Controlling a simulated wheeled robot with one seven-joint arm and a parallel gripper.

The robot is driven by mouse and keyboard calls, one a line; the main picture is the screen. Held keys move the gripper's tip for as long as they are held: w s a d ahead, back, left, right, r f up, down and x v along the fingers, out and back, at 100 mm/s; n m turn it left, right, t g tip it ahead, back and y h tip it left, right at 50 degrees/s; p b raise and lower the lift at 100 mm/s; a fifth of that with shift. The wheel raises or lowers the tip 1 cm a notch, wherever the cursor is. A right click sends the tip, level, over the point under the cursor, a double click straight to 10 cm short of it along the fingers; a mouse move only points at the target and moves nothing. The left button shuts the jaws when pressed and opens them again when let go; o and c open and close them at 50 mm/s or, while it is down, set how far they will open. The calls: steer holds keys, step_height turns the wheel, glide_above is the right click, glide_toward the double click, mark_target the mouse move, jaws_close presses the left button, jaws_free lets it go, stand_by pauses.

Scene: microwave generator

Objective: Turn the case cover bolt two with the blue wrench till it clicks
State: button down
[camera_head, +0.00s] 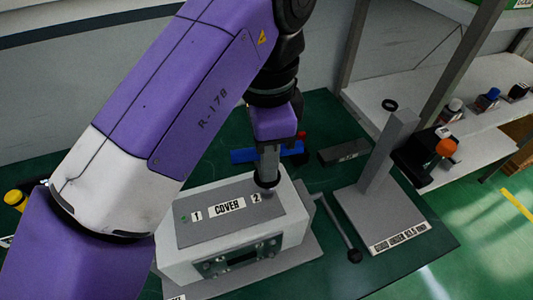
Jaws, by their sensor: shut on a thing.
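The grey case (190,258) stands on the green bench, its top panel marked COVER, 1 and 2. A green mark shows beside the 1. My gripper (268,162) points straight down over the right end of the cover, by the 2.
A grey stand (385,165) with a tall post is to the right, and an orange knob (446,147) is beside it. A lever with a black ball (354,256) lies between case and stand. A dark block (345,151) lies behind. Shelves (480,120) stand at right.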

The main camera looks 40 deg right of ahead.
steer(key=m, duration=0.4)
steer(key=shift+m, duration=0.3)
steer(key=m, duration=0.4)
steer(key=shift+m, duration=0.3)
steer(key=n+p, duration=0.1)
steer(key=n, duration=0.2)
steer(key=shift+p, duration=0.4)
steer(key=shift+n+p, duration=0.3)
steer(key=shift+n, duration=0.6)
